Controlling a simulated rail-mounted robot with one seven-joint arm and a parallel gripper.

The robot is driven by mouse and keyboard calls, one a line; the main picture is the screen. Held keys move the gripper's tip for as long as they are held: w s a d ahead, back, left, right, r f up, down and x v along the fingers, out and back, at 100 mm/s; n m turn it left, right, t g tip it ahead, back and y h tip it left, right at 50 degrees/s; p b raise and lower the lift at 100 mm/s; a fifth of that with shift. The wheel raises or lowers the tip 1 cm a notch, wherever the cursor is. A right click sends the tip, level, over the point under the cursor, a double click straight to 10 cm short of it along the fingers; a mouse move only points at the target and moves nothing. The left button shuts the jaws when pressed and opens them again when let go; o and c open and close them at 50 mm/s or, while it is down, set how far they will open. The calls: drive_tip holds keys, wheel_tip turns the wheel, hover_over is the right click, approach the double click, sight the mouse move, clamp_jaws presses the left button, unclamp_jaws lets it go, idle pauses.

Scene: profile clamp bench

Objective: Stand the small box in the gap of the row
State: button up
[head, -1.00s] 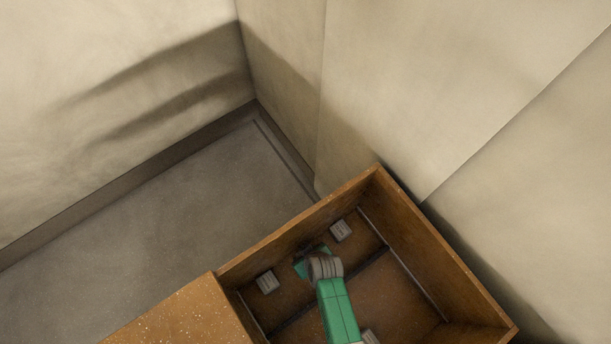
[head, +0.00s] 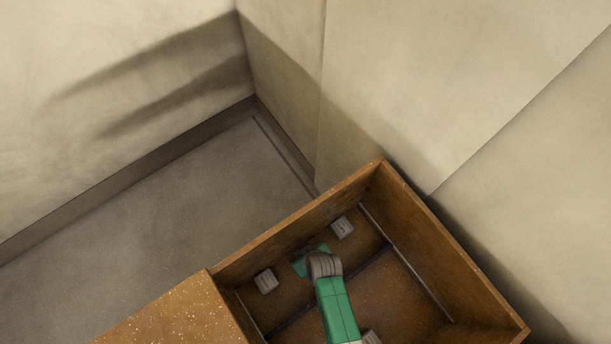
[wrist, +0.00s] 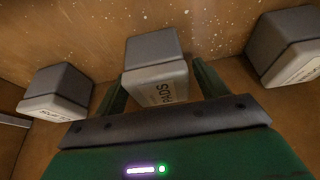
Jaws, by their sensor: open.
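A small grey and white box with a printed label (wrist: 155,72) stands in the middle of the wrist view, between the two fingers of my gripper (wrist: 160,88). The gripper is open, with a finger on each side of the box; whether they touch it I cannot tell. A similar box (wrist: 57,90) stands to its left and another (wrist: 287,48) to its right, with space between each and the middle one. In the head view these two outer boxes show as a left box (head: 266,281) and a right box (head: 342,228). My gripper (head: 308,262) is between them and hides the middle box.
The boxes stand in a brown open-topped bin (head: 280,235) with high walls. A dark strip (head: 375,263) crosses its floor, and thin rails run along its sides. The floor right of my arm is clear.

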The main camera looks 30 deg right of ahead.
drive_tip(key=p+v, duration=0.5)
drive_tip(key=v, duration=0.7)
drive_tip(key=shift+w, duration=0.1)
